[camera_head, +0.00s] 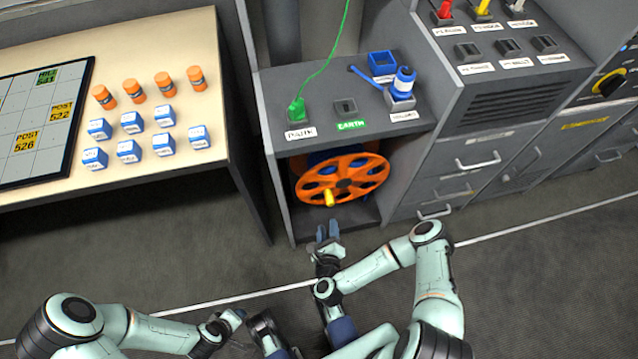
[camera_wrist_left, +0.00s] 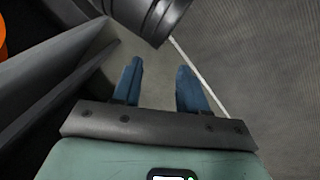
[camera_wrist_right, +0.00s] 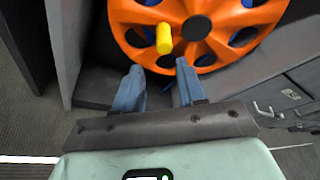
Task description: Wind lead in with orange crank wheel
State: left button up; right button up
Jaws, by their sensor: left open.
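The orange crank wheel (camera_head: 343,180) stands upright in the open bay of a grey cabinet, with blue showing behind its holes. Its yellow handle (camera_head: 329,198) is at the lower left of the wheel. In the right wrist view the wheel (camera_wrist_right: 130,12) fills the top and the yellow handle (camera_wrist_right: 164,38) points toward me, just beyond the fingertips. My right gripper (camera_head: 327,230) is open and empty, in front of and below the handle, apart from it. My left gripper (camera_wrist_left: 157,72) is open and empty, low at the lower left, away from the wheel.
A green lead (camera_head: 325,60) rises from a green plug (camera_head: 297,110) on the cabinet top; a blue plug (camera_head: 402,82) stands at its right. A table (camera_head: 215,110) with orange cylinders and blue blocks is at left. Drawers (camera_head: 478,162) flank the bay at right.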

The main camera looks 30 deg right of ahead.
aim_at(330, 204)
jog(key=shift+m, duration=0.3)
jog(key=b+x, duration=0.1)
jog(key=x, duration=0.2)
jog(key=b+x, duration=0.1)
jog(key=x, duration=0.1)
jog(key=shift+w+d+f, duration=0.15)
jog(key=shift+d, duration=0.35)
jog(key=b+x, duration=0.2)
jog(key=x, duration=0.4)
pick_arm(q)
notch_tip(330, 204, down, 6)
jog(key=s+a+g, duration=0.1)
jog(key=s+a, duration=0.1)
jog(key=s, duration=0.1)
jog(key=shift+f, duration=0.15)
pick_arm(e)
jog(key=shift+w+d, duration=0.25)
jog(key=shift+w, duration=0.25)
pick_arm(q)
jog(key=shift+w, duration=0.1)
pick_arm(e)
grip_shut()
